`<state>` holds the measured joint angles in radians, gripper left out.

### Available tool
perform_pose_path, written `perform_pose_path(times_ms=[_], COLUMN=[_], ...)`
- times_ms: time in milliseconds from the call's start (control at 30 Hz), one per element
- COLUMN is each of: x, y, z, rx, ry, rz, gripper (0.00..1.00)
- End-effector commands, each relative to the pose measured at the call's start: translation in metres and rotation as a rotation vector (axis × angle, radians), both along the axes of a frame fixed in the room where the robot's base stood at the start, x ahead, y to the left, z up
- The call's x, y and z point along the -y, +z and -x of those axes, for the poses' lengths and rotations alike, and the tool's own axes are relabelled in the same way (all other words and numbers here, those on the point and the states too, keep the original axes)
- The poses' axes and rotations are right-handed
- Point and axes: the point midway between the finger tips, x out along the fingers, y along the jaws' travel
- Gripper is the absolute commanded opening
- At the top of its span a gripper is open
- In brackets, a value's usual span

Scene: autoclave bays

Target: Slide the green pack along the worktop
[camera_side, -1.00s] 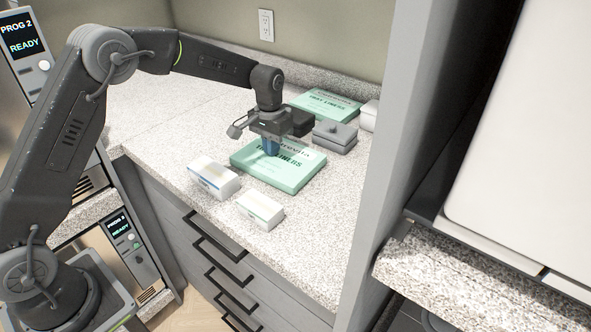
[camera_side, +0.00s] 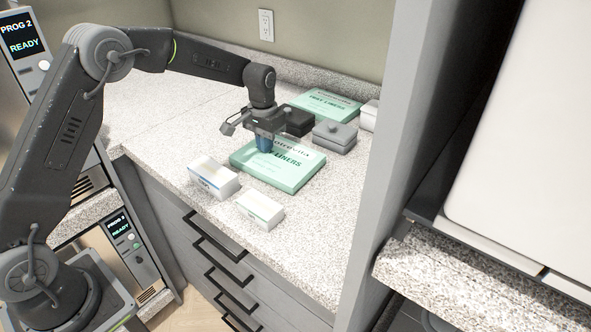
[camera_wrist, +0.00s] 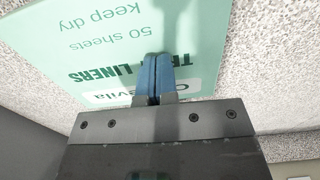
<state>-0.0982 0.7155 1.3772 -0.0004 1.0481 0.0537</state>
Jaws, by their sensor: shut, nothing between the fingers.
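The green pack (camera_side: 283,178), a flat box marked as liners, lies flat on the speckled worktop (camera_side: 325,225). My gripper (camera_side: 264,149) is over the left part of its top face. Its blue fingers are shut together with nothing between them and point down at the pack. In the wrist view the blue fingertips (camera_wrist: 157,60) show in front of the pack's printed face (camera_wrist: 105,35). I cannot tell whether the tips touch the pack. My fingers hide part of the print.
A second green pack (camera_side: 325,104) lies farther back. Two white cartons (camera_side: 214,178) (camera_side: 260,210) stand near the front edge. A grey panel (camera_side: 378,150) bounds the right.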

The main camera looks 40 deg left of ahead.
Motion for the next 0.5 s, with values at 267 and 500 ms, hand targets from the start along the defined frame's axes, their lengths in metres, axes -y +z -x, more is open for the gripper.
perform_pose_path(times_ms=[267, 500], x=[-0.012, -0.022], y=[-0.002, -0.003], z=[0.001, 0.002], rx=[-0.003, -0.005], ry=[0.0, 0.001], rz=[-0.001, -0.002], gripper=[0.0, 0.0])
